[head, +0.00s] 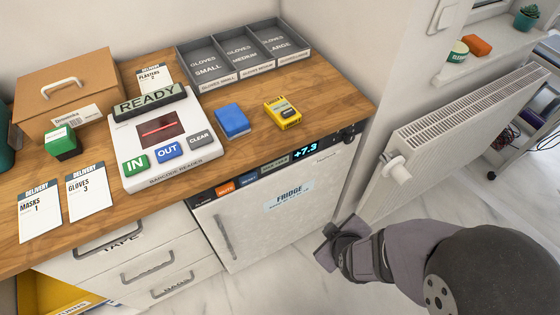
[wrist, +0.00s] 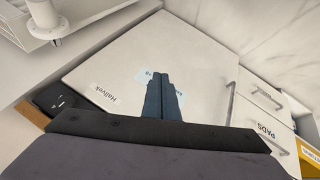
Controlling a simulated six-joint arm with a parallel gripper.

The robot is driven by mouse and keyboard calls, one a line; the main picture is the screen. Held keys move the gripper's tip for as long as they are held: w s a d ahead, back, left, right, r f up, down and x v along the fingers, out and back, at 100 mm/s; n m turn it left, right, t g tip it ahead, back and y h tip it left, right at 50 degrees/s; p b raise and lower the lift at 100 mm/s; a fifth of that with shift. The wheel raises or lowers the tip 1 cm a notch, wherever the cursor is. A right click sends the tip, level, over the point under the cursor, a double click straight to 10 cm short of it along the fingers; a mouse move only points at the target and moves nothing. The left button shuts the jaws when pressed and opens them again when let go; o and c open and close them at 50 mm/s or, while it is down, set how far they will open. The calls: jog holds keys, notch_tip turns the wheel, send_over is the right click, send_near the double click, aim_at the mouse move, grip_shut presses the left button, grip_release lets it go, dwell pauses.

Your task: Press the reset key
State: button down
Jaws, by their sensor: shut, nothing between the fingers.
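The fridge (head: 290,210) has a dark control strip along its top front edge. On the strip sit an orange key (head: 226,188), a blue key (head: 249,180) and a wider grey key (head: 274,168), left of a display (head: 306,150) reading +7.3. The key labels are too small to read surely, so I cannot tell which is reset. My gripper (head: 326,243) is shut and empty, in front of the fridge's lower right side, below and right of the keys. In the wrist view its closed fingers (wrist: 163,98) point at the fridge door, partly covering its label. No keys show clearly there.
The wooden counter (head: 340,92) above holds a barcode reader (head: 180,163) with IN, OUT and CLEAR keys, a blue box (head: 231,121), a yellow device (head: 283,113) and glove trays (head: 243,50). A radiator (head: 440,135) stands right. Drawers (head: 150,265) are left of the fridge.

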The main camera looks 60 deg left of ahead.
jog(key=s+a+r+n+y+p, duration=0.1)
jog(key=s+a+r+n+p, duration=0.2)
jog(key=s, duration=0.3)
jog(key=s+a+r+n+g+y+p, duration=0.1)
jog(key=s+a+r+n+p, duration=0.2)
jog(key=s, duration=0.4)
jog(key=shift+s+a+r+n+y+p, duration=0.35)
jog(key=shift+r+p, duration=0.4)
jog(key=shift+p, duration=0.35)
jog(key=shift+w+a, duration=0.1)
jog(key=shift+w, duration=0.05)
send_near(251, 182)
jog(key=shift+w+a+f, duration=0.15)
jog(key=shift+a+f, duration=0.25)
jog(key=shift+f, duration=0.3)
jog(key=shift+w+a+f, duration=0.2)
jog(key=shift+a+f, duration=0.15)
jog(key=shift+f, duration=0.35)
jog(key=shift+w+a+f, duration=0.15)
jog(key=shift+a+f, duration=0.25)
jog(key=shift+f, duration=0.35)
jog(key=shift+a, duration=0.95)
dwell(0.3)
jog(key=shift+d, duration=0.2)
jog(key=shift+d+p, duration=0.3)
jog(key=shift+d, duration=0.4)
jog(key=shift+d, duration=0.15)
jog(key=shift+d, duration=2.35)
